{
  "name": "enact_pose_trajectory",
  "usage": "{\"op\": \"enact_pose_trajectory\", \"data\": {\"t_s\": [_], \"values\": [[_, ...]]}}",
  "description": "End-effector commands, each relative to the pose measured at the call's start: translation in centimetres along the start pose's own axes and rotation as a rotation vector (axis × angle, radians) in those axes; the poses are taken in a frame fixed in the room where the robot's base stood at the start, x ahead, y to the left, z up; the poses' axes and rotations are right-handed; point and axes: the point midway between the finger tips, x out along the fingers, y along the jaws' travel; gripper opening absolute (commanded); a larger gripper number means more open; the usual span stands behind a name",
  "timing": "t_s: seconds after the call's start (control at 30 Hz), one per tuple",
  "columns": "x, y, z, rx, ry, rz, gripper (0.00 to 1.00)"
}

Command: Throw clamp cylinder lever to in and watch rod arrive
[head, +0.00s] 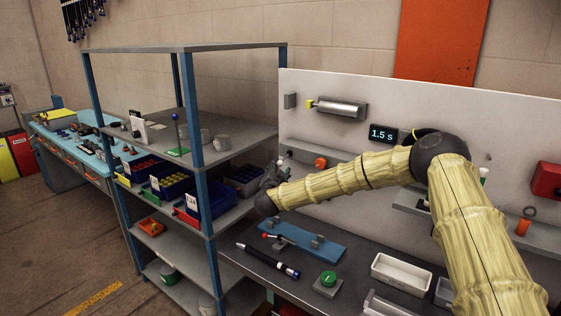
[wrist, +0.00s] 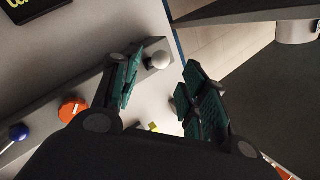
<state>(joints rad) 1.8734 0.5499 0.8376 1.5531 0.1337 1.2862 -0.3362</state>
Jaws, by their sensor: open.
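The cylinder (head: 342,107) is mounted high on the pale panel in the head view. A yellow tip (head: 310,103) shows at its left end. A lever's white ball knob (wrist: 160,61) shows in the wrist view, between the fingertips and closer to the left finger; touching cannot be told. My gripper (wrist: 160,82) is open, with nothing held. In the head view my gripper (head: 268,195) is at the panel's left end, partly hidden by its own wrist. A blue ball knob (wrist: 18,131) is farther left in the wrist view. No label identifies the clamp lever.
An orange knob (wrist: 72,108) sits beside the gripper on the ledge; it also shows in the head view (head: 321,162). A display (head: 382,134) reads 1.5 s. A blue-posted shelf (head: 203,190) stands close at left. A green button (head: 328,279) and white tray (head: 401,274) are on the bench.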

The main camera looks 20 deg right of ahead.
Motion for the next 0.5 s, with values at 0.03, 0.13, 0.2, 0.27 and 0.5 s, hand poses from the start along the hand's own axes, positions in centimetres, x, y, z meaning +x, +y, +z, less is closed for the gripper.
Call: {"op": "enact_pose_trajectory", "data": {"t_s": [0.03,0.13,0.2,0.27,0.5], "values": [[0.9,-0.1,-0.2,0.000,0.001,0.001,0.44],[2.4,-0.1,-0.2,-0.001,0.000,0.002,0.44],[3.4,-0.1,-0.2,-0.001,0.000,0.002,0.44],[4.1,-0.1,-0.1,-0.001,-0.001,0.001,0.44],[6.0,0.0,0.0,-0.002,-0.001,0.000,0.44]]}}
